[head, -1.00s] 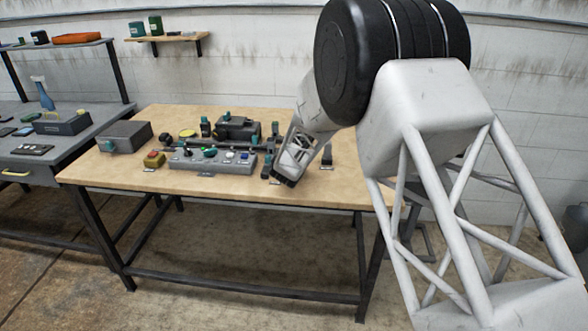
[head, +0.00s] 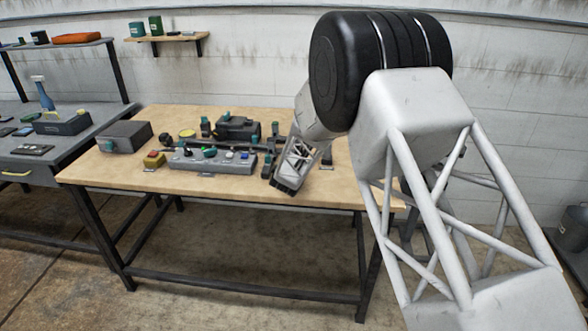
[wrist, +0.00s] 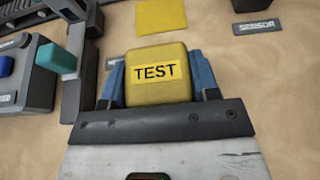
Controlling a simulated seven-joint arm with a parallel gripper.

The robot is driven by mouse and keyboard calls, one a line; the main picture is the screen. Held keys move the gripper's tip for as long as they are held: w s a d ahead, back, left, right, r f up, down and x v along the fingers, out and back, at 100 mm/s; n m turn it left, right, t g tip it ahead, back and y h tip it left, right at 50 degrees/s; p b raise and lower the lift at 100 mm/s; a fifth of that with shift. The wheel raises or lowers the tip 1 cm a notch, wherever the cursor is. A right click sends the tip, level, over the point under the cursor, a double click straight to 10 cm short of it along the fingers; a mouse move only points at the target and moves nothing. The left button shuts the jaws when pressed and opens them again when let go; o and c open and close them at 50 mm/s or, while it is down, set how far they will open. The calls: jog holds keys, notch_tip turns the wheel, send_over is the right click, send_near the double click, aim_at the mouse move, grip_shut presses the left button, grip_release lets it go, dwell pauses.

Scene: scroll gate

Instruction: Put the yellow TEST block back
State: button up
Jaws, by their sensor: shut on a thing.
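The yellow TEST block (wrist: 157,72) sits between the two blue fingers of my gripper (wrist: 160,88) in the wrist view. The gripper is shut on it, and the TEST label faces the camera. A flat yellow square (wrist: 163,15) lies on the table beyond the block, apart from it in the picture. In the head view my gripper (head: 284,188) is low over the right front part of the wooden table (head: 225,189); the block cannot be made out there. The wrist view does not show whether the block touches the table.
A grey control panel (head: 212,161) with buttons is left of my gripper; its end (wrist: 35,75) shows in the wrist view beside a dark upright post (wrist: 75,60). A SENSOR label (wrist: 256,27) lies at the right. Bare wood is free right of the gripper.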

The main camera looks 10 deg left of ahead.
jog(key=shift+f, duration=0.1)
jog(key=o, duration=1)
jog(key=shift+o, duration=0.2)
jog(key=shift+s+r, duration=0.1)
jog(key=shift+r, duration=0.1)
jog(key=shift+v, duration=5.9)
